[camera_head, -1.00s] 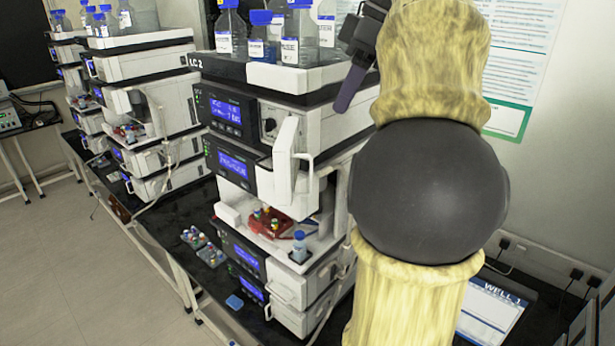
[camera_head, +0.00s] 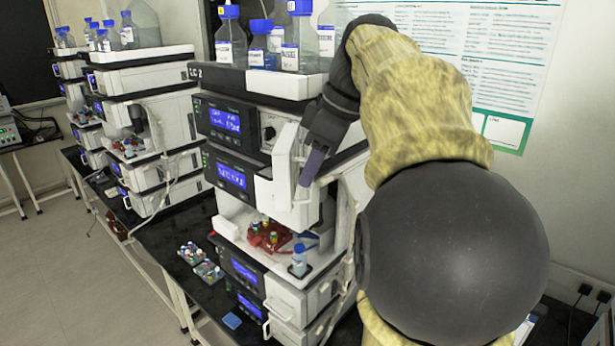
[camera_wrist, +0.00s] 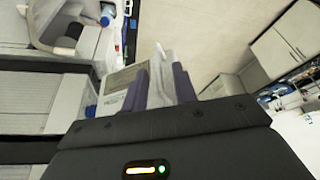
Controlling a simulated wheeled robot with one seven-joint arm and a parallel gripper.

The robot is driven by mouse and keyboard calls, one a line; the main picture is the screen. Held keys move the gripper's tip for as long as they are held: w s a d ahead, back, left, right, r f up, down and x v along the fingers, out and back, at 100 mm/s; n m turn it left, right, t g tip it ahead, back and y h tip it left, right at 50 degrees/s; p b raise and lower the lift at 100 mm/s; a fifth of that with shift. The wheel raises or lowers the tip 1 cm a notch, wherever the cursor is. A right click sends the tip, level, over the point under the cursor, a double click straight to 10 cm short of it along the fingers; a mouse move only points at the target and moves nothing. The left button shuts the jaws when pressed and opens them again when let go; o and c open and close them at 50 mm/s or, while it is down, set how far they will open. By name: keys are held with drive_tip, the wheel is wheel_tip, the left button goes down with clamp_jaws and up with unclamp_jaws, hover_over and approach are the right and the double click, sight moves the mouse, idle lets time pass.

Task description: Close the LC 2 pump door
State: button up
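The LC 2 stack (camera_head: 240,75) stands in the middle of the head view. Its white pump door (camera_head: 283,160) stands open, jutting out from the front beside the blue-lit displays. My gripper (camera_head: 310,168) is just right of the door's outer part, fingers pointing down. I cannot tell whether it touches the door. In the wrist view my gripper (camera_wrist: 162,86) shows two purple-grey fingers apart, with a pale panel seen between and beyond them. Nothing is clearly held.
Bottles with blue caps (camera_head: 297,40) stand on top of the stack. A red vial tray (camera_head: 268,237) and a small blue-capped bottle (camera_head: 299,260) sit in the open bay below the door. Vial racks (camera_head: 208,272) lie on the black bench. Another stack (camera_head: 150,120) stands to the left.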

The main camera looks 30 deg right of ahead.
drive_tip(key=shift+x, duration=1.25)
clamp_jaws()
drive_tip(key=shift+a, duration=0.1)
